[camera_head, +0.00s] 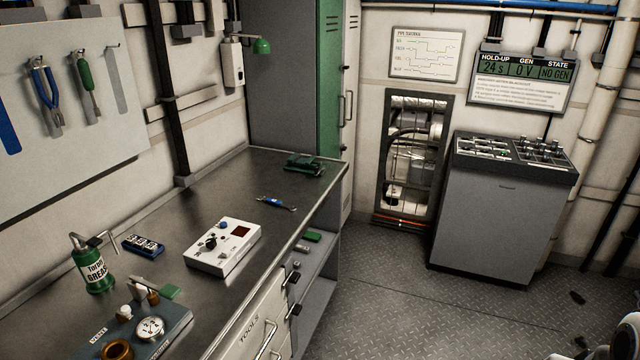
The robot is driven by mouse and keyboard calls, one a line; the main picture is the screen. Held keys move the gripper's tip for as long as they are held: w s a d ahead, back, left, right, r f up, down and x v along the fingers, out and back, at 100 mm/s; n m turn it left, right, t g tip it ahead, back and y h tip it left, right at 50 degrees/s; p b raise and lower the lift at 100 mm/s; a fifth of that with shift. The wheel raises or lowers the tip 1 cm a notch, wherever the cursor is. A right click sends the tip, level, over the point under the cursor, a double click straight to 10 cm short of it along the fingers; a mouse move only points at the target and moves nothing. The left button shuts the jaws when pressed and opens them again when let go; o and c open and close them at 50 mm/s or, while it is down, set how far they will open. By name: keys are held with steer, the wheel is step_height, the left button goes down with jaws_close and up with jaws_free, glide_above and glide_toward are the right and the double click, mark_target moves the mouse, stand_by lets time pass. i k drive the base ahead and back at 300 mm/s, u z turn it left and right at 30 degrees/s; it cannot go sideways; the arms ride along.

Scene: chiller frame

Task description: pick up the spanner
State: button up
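A small spanner (276,202) with a blue middle and bright metal ends lies flat on the dark metal workbench (205,205). It lies near the bench's right edge, beyond the white control box and nearer than a green device. Nothing covers it. My gripper cannot be made out in this view. A white and black rounded part at the lower right edge looks like part of my arm, well apart from the spanner.
Around the spanner are a white control box (224,246), a green device (305,164), a grease can (93,268) and a gauge panel (150,328). A grey console (492,220) stands at the back right. The floor (390,300) beside the bench is mostly clear.

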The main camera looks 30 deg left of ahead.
mark_target(274, 202)
steer(key=u, duration=0.1)
steer(key=i, duration=1.6)
steer(key=u, duration=1.05)
steer(key=i, duration=1.15)
steer(key=u, duration=1.05)
steer(key=i, duration=0.5)
steer(key=u, duration=0.3)
